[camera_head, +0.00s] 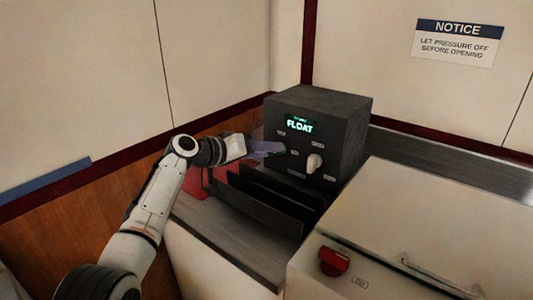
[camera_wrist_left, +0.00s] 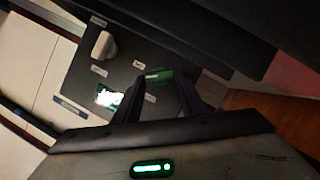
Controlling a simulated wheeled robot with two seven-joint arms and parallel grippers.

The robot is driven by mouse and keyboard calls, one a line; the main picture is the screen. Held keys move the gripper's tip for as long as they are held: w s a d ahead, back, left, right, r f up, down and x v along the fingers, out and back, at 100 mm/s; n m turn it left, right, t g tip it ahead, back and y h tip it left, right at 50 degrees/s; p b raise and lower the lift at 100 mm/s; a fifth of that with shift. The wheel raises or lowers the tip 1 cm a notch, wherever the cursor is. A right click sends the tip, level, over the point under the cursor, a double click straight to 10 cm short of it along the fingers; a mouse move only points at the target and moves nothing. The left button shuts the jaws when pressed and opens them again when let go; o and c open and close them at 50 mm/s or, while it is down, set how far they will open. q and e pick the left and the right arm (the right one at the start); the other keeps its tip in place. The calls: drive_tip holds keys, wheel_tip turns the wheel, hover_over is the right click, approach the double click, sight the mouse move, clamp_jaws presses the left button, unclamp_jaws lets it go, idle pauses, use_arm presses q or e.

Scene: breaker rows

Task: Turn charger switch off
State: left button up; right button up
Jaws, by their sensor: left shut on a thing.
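The charger (camera_head: 355,112) is a dark box on the counter. Its lit display (camera_head: 300,126) reads FLOAT. A white knob (camera_head: 314,163) sits lower right on its front panel. In the left wrist view, a green switch (camera_wrist_left: 155,74) lies between my fingertips, and the display (camera_wrist_left: 108,97) and white knob (camera_wrist_left: 102,45) show beside it. My left gripper (camera_head: 279,148) is at the left of the charger's front panel, shut on the green switch. My fingers hide much of the switch in the head view. My right gripper is not in view.
Dark upright dividers (camera_head: 262,205) stand just in front of the charger, below my left gripper. A red object (camera_head: 194,184) is partly behind my arm. A pale cabinet (camera_head: 430,225) with a red knob (camera_head: 334,261) is at the right. A wall notice (camera_head: 457,43) hangs behind.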

use_arm(q)
drive_tip(key=shift+f, duration=0.1)
drive_tip(key=o, duration=1.1)
drive_tip(key=shift+c, duration=0.2)
drive_tip(key=shift+s, duration=0.1)
drive_tip(key=v, duration=1)
drive_tip(key=shift+a, duration=0.1)
